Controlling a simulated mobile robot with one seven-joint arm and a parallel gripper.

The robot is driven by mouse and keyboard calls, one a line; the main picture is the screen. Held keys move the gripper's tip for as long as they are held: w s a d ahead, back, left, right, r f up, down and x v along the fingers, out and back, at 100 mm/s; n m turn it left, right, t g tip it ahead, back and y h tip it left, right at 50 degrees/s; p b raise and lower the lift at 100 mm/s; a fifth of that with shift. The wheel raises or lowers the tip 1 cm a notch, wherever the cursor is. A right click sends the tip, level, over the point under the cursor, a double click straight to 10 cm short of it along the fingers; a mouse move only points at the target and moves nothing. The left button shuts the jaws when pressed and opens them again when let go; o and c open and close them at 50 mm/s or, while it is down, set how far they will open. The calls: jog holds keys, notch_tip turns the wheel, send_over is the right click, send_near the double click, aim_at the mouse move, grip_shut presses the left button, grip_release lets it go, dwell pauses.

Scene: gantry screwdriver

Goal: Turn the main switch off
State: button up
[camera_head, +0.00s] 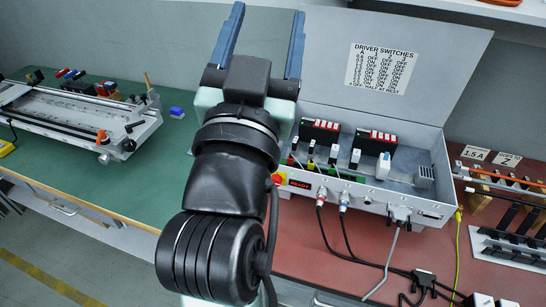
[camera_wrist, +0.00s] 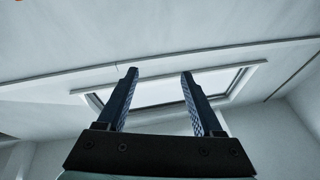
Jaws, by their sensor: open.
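An open grey control box (camera_head: 375,190) stands on the red mat right of my arm, with its lid raised. At the left end of its front panel, a small red-and-yellow part (camera_head: 278,179) shows beside my arm; it may be the main switch, but its setting is too small to read. My gripper (camera_head: 267,12) is open and empty, its two blue fingers pointing up, above and left of the box. In the wrist view the spread fingers (camera_wrist: 158,72) have nothing between them, only the ceiling behind. My arm hides the box's left edge.
A lit red display (camera_head: 300,184) sits on the front panel. Cables hang from the panel's connectors onto the red mat. A gantry rail unit (camera_head: 75,112) stands on the green mat at left, near a small blue block (camera_head: 177,112). Racks with tools stand at right.

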notch_tip(320, 180, down, 17)
jog(key=w+a+g+b, duration=0.2)
jog(key=w+b, duration=0.1)
jog(key=b, duration=0.2)
jog(key=g+h+b, duration=0.3)
jog(key=b, duration=0.8)
send_near(275, 183)
jog(key=x, duration=0.8)
jog(key=shift+w, duration=0.15)
grip_shut()
